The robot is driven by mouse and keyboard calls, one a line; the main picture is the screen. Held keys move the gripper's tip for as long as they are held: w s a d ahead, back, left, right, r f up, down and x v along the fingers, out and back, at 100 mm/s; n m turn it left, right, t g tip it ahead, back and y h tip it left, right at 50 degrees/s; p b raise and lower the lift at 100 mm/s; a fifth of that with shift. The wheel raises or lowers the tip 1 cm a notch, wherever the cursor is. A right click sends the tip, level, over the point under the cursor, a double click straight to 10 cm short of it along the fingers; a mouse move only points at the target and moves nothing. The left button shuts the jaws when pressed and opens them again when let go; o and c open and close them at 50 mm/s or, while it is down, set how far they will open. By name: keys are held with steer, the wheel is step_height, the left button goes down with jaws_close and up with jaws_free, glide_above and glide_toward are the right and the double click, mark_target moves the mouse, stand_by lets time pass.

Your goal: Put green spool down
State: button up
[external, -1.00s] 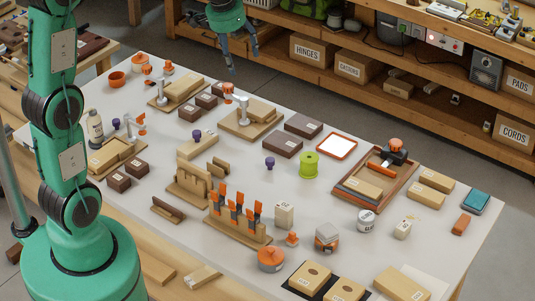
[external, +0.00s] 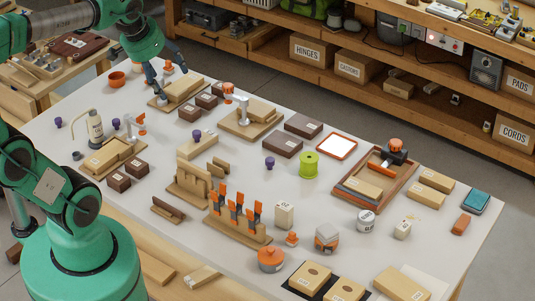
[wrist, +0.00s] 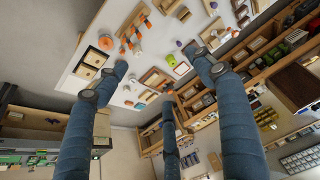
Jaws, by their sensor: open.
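The green spool (external: 309,165) stands upright on the white table, right of the middle, in front of a square orange-rimmed white tray. It also shows small in the wrist view (wrist: 171,60). My gripper (external: 167,76) is over the far left end of the table, near a wooden block fixture, well away from the spool. In the wrist view my gripper (wrist: 157,73) has its blue fingers spread, with nothing held between them.
Clamp fixtures, dark boxes (external: 282,144) and several small purple knobs crowd the table. An orange-rimmed tray (external: 337,146) lies just behind the spool, and a wooden tray (external: 402,182) to its right. Bare tabletop shows in front of the spool.

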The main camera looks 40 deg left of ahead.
steer(key=s+f, duration=0.2)
steer(key=s, duration=0.5)
steer(key=shift+a+t, duration=0.25)
steer(key=shift+t, duration=0.05)
steer(key=shift+f, duration=0.2)
step_height(320, 180, down, 6)
steer(key=b, duration=0.6)
